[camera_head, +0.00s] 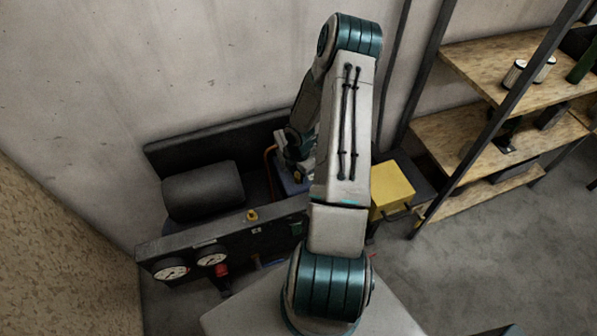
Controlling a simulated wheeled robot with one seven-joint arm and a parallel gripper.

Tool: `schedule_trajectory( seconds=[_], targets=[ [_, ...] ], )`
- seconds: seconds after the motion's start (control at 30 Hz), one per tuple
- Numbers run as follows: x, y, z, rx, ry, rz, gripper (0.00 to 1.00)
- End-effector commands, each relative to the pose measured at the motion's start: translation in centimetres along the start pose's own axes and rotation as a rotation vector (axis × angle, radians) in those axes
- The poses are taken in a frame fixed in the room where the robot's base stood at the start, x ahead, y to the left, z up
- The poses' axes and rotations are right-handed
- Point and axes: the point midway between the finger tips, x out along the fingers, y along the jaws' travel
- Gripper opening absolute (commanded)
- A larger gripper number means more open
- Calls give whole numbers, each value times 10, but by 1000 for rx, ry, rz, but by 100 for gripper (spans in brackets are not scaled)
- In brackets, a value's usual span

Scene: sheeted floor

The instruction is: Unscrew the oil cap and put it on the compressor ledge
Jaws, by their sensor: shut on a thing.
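The compressor stands against the wall, with a dark cylindrical tank (203,191) and a dark front panel ledge (190,249). My gripper (297,171) reaches down behind the panel, over a blue block (292,187) of the compressor. It is shut on a small yellow piece, which looks like the oil cap (299,177). My own arm hides much of the grip, so I cannot tell whether the cap is still seated. Another small yellow knob-like piece (252,215) sits on the top edge of the panel, left of my gripper.
Two round gauges (171,269) and a red knob (221,270) are on the panel's front. A yellow box (392,189) stands right of my arm. A shelf rack (480,140) with cans and a green bottle stands at right. Grey floor (480,255) is open there.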

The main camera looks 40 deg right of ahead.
Motion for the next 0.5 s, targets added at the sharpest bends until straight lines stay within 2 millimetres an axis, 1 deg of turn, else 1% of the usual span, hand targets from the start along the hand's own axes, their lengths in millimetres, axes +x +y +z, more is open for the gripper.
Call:
schedule_trajectory(
  seconds=[0.03, 0.1, 0.2, 0.3, 0.5],
  targets=[
    [-4, 1, -1, -75, 3, 1, 4],
    [-4, 1, -1, -174, 2, 2, 4],
    [-2, 1, -1, -270, 2, 2, 4],
    [-1, 1, -1, -308, 1, 2, 4],
    [0, 1, 0, -307, 0, 2, 4]
  ],
)
